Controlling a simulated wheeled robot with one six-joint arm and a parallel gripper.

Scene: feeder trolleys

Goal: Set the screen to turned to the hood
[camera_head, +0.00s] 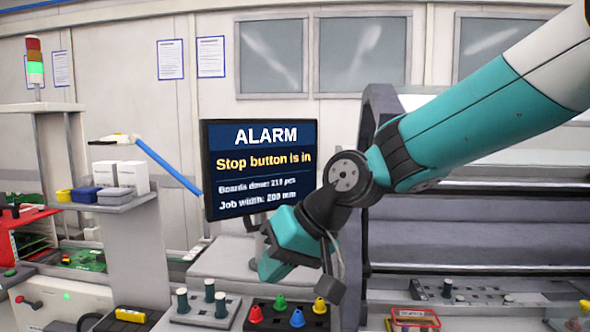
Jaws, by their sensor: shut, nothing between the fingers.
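The screen (260,168) is a dark flat panel left of centre, reading "ALARM, Stop button is in". The grey hood (376,108) stands right of the screen, partly behind my arm.
Below my wrist, a dark tray (272,305) holds several coloured cones. Beside it a grey block (205,312) carries dark pegs. A shelf (108,203) with small boxes and a blue bar (165,165) stand left of the screen. A red-rimmed tray (413,316) lies at front right.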

